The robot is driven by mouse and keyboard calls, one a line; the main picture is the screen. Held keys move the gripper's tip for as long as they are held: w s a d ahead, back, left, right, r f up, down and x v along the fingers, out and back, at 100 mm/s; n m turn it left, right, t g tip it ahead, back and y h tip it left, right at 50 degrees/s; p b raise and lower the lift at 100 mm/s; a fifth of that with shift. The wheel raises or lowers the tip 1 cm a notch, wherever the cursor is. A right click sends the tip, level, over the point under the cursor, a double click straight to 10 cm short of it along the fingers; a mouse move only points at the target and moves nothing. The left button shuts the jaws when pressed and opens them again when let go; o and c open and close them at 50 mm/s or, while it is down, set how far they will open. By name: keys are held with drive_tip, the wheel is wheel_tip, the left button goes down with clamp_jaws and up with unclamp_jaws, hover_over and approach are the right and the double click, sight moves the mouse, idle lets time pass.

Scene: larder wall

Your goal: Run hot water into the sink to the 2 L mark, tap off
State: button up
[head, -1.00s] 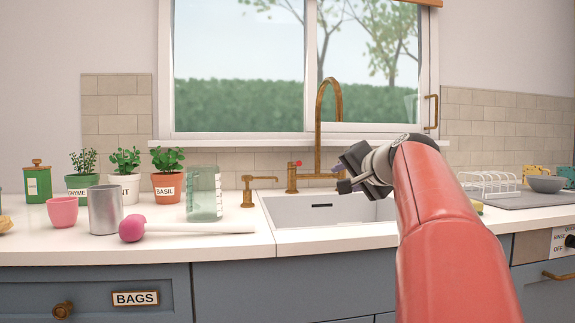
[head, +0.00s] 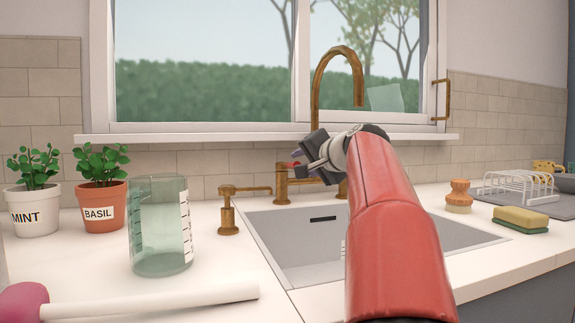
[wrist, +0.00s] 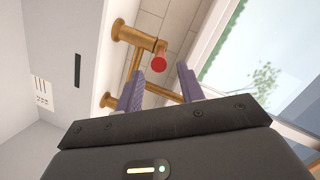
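The brass tap (head: 338,62) arches at the back of the pale sink (head: 300,248). No stream of water is visible. A tap handle with a red knob (head: 291,164) stands left of the spout; the red knob also shows in the wrist view (wrist: 160,62). My gripper (head: 302,160) is beside this handle, its purple fingers apart. In the wrist view my gripper (wrist: 160,69) is open, with the knob showing between and just beyond its fingertips. A white marked scale (wrist: 41,93) is on the sink wall. My arm hides part of the sink.
A clear graduated jug (head: 160,228) stands on the counter left of the sink, near a brass dispenser (head: 228,212). A white-handled tool (head: 160,300) lies in front. A sponge (head: 521,219), a brush (head: 459,196) and a dish rack (head: 515,186) are on the right.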

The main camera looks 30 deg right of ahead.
sight(293, 166)
drive_tip(key=p+x, duration=0.1)
drive_tip(key=x, duration=0.5)
drive_tip(key=shift+w+f, duration=0.15)
drive_tip(key=shift+w, duration=0.1)
clamp_jaws()
